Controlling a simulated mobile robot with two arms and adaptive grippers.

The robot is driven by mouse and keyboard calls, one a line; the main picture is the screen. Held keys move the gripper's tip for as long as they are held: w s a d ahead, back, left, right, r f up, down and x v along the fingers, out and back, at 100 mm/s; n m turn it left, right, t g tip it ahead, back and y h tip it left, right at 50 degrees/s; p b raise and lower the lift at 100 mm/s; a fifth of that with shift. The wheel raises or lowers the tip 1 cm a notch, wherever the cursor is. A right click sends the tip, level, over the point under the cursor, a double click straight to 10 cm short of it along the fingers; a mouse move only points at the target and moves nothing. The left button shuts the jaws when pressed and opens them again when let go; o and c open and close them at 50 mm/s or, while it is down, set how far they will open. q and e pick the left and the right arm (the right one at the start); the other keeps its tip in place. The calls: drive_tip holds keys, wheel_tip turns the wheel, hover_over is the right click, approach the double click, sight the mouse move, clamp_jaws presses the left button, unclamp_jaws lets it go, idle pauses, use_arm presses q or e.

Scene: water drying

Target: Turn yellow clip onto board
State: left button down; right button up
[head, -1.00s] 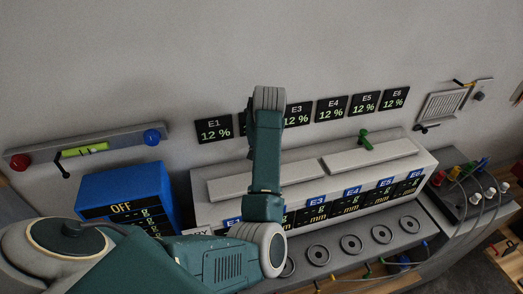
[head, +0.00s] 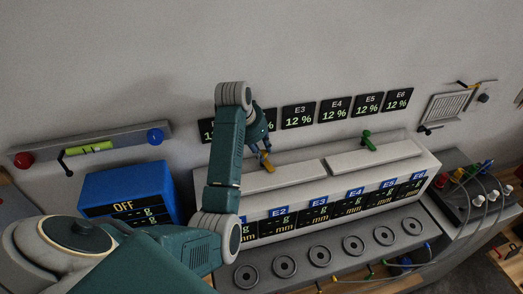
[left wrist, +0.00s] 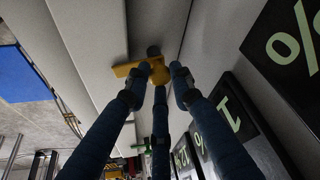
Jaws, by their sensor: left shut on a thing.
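The yellow clip (head: 266,160) stands on top of the left pale panel (head: 282,174) of the long white board. In the left wrist view the clip (left wrist: 158,70) shows a knob with a flat arm pointing left. My left gripper (head: 263,142) comes down on it from above. In the left wrist view the blue fingers of my left gripper (left wrist: 156,88) are closed around the clip's knob. The finger contacts are partly hidden in the head view. My right gripper is not in view.
A green clip (head: 367,140) stands on the right pale panel (head: 385,152). Wall displays (head: 334,111) hang close behind the board. A blue box (head: 128,184) marked OFF stands to the left. Round grey discs (head: 318,255) line the front shelf.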

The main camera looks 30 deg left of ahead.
use_arm(q)
drive_tip(key=shift+w+a+r+m, duration=0.15)
drive_tip(key=shift+w+r+m, duration=0.15)
drive_tip(key=shift+m, duration=0.3)
drive_tip(key=c, duration=1.5)
unclamp_jaws()
drive_tip(key=shift+s+f, duration=0.1)
drive_tip(key=v, duration=1.2)
drive_tip(key=shift+a, duration=0.1)
drive_tip(key=shift+s, duration=0.1)
